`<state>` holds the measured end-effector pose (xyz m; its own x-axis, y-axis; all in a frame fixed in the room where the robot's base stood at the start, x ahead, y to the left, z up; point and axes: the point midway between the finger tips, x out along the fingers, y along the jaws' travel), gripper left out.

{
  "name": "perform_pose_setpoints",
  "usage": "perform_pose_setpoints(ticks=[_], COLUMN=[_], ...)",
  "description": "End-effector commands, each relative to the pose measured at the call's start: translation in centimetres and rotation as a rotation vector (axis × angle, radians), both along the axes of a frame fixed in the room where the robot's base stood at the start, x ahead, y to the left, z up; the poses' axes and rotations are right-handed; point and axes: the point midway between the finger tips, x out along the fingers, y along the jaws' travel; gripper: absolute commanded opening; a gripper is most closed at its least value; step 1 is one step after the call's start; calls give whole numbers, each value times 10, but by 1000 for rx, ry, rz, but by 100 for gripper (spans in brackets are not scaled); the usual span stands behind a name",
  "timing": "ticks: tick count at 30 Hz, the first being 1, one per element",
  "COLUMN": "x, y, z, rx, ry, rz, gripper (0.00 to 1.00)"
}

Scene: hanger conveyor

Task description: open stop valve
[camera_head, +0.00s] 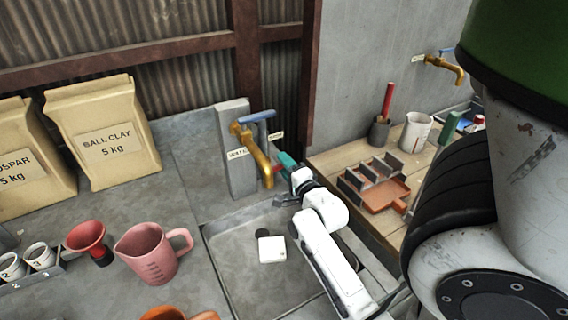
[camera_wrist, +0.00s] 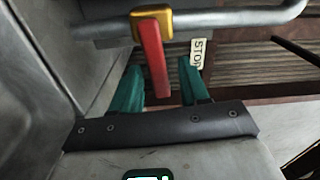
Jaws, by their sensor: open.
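The stop valve shows in the wrist view as a yellow body (camera_wrist: 152,20) on a grey pipe (camera_wrist: 225,22), with a red lever (camera_wrist: 153,62). The lever points down the picture, across the pipe line. A white STOP label (camera_wrist: 197,52) is beside it. My gripper (camera_wrist: 160,66) has green fingers apart, one on each side of the lever in the picture. I see no clear contact. In the head view my gripper (camera_head: 286,161) is just right of the brass tap (camera_head: 255,152), with red (camera_head: 268,176) showing near the spout; the valve body is mostly hidden there.
The tap has a blue handle (camera_head: 257,117) and a WATER label (camera_head: 237,154). Below is a sink (camera_head: 225,262) holding a small white block (camera_head: 271,249). A pink jug (camera_head: 150,255) stands left. A wooden bench (camera_head: 335,160) with an orange tray (camera_head: 383,196) is right.

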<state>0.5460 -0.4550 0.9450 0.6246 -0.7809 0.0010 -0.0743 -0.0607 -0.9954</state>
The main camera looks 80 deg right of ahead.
Motion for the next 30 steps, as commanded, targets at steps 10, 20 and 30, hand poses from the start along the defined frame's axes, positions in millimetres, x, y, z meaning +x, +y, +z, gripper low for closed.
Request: perform_pose_setpoints(ticks=[10,20,30], x=[6,6,6], y=[-7,-7,-7], z=[-1,-1,-1], rx=[2,1,1], ry=[-1,0,0], rz=[0,0,0], gripper=[45,24,0])
